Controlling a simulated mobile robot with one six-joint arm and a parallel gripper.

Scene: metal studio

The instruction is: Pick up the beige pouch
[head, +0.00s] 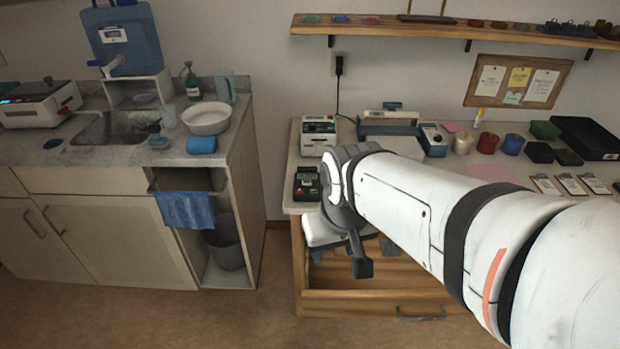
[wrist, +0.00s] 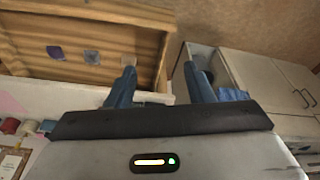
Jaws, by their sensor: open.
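The open wooden drawer (wrist: 70,18) holds several small flat pieces in the wrist view. Another pale piece is partly hidden by a finger. My gripper (wrist: 160,78) is open and empty, its two blue fingers apart, above the drawer's end and clear of the pieces. In the head view my gripper (head: 360,262) hangs over the drawer (head: 340,300), and my arm hides part of its inside.
The worktop above the drawer carries a card reader (head: 307,184), a label printer (head: 319,135), cups and black trays (head: 590,137). A sink cabinet (head: 100,240) with a blue towel (head: 187,209) stands to the left. Open floor (head: 150,315) lies in front.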

